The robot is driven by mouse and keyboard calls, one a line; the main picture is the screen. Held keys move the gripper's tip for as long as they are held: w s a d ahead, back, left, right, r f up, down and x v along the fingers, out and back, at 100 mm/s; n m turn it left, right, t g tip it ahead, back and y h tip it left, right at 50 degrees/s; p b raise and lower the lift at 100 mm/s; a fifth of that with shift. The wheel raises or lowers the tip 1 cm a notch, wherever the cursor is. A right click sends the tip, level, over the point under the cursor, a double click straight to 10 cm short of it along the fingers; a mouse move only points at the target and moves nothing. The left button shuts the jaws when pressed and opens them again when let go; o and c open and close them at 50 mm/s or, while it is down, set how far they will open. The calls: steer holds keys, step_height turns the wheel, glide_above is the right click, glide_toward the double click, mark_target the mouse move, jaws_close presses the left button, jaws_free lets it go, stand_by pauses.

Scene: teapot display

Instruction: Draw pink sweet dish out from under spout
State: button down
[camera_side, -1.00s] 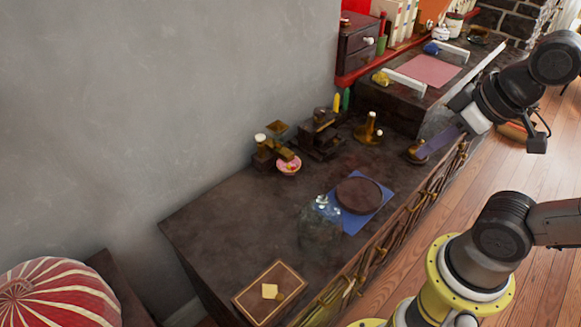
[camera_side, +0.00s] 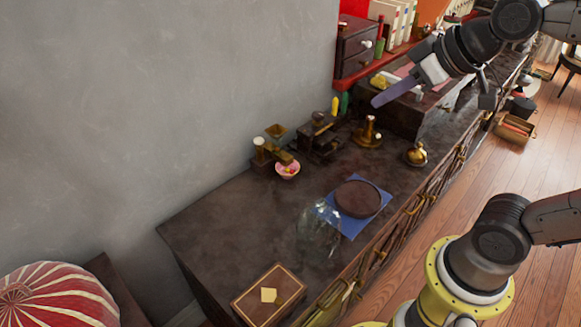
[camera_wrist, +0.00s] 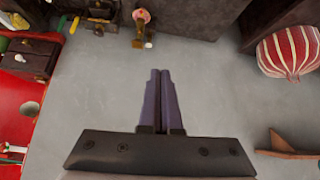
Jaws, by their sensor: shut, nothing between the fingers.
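The small pink sweet dish (camera_side: 287,172) holds little coloured pieces and sits on the dark counter in the side view. A brownish spout (camera_side: 283,157) juts over its back part, from a dark and brass piece with a white knob (camera_side: 259,141). In the wrist view the dish (camera_wrist: 143,15) shows at the top, beside the dark brass piece (camera_wrist: 138,42). My gripper (camera_side: 378,101) is shut and empty, its purple fingers pointing left, high above the counter and well to the right of the dish. In the wrist view the fingers (camera_wrist: 160,72) lie together over grey wall.
A dark device (camera_side: 320,137) stands right of the dish, then brass pieces (camera_side: 368,133) and (camera_side: 416,155). A round brown board (camera_side: 357,198) lies on a blue cloth, beside a clear glass thing (camera_side: 318,230). Counter in front of the dish is bare.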

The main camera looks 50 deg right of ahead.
steer(key=w+d+f, duration=0.1)
steer(key=w, duration=1.1)
steer(key=m+g, duration=0.1)
steer(key=g, duration=0.3)
glide_above(291, 166)
steer(key=s+a, duration=0.3)
steer(key=s, duration=0.4)
step_height(291, 166, down, 30)
steer(key=x, duration=0.9)
steer(key=shift+w+a+f, duration=0.1)
steer(key=shift+w+f, duration=0.05)
steer(key=shift+w, duration=0.2)
steer(key=shift+s, duration=0.1)
steer(key=s, duration=0.7)
steer(key=shift+s, duration=0.2)
